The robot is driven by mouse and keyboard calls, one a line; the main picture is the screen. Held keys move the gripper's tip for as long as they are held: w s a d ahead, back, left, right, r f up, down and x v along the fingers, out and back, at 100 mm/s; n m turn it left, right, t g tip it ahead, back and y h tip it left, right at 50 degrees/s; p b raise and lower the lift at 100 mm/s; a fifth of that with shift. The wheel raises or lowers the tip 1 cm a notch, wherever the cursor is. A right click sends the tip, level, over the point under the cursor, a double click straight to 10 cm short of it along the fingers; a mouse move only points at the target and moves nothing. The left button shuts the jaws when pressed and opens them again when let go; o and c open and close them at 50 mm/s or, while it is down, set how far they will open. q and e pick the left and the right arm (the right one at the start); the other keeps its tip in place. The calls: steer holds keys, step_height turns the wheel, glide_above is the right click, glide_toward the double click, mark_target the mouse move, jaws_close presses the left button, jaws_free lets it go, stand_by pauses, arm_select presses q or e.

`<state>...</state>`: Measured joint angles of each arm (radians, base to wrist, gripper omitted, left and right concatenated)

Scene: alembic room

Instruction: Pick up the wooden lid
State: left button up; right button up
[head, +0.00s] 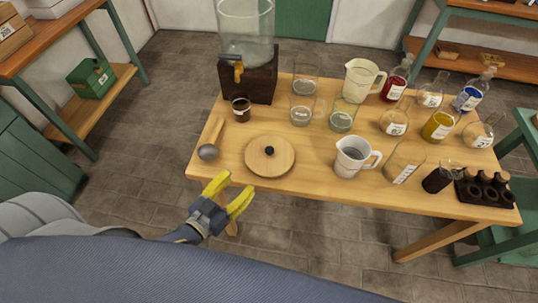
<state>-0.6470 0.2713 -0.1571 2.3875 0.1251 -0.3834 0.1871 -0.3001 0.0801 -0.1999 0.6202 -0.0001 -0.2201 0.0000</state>
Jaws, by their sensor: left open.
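The wooden lid (258,162) is a round, pale disc with a small dark knob (269,151) at its middle. It lies flat on the wooden table (300,184) near the front left part of the top. My left gripper (229,188) has yellow fingers and is open and empty. In the picture it is just below and left of the lid, by the table's front edge, and apart from the lid. My right gripper is not in view.
A ladle (208,151) lies left of the lid, with a small dark cup (241,110) behind it. A glass dispenser on a dark wooden stand (262,80) stands at the back left. A white pitcher (346,165), beakers and flasks crowd the right side.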

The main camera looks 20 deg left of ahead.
arm_select(q)
glide_toward(269, 150)
steer(key=x, duration=0.4)
steer(key=shift+w+f, duration=0.15)
steer(key=shift+f, duration=0.05)
steer(key=shift+x, duration=2.55)
steer(key=shift+r, duration=0.1)
jaws_close()
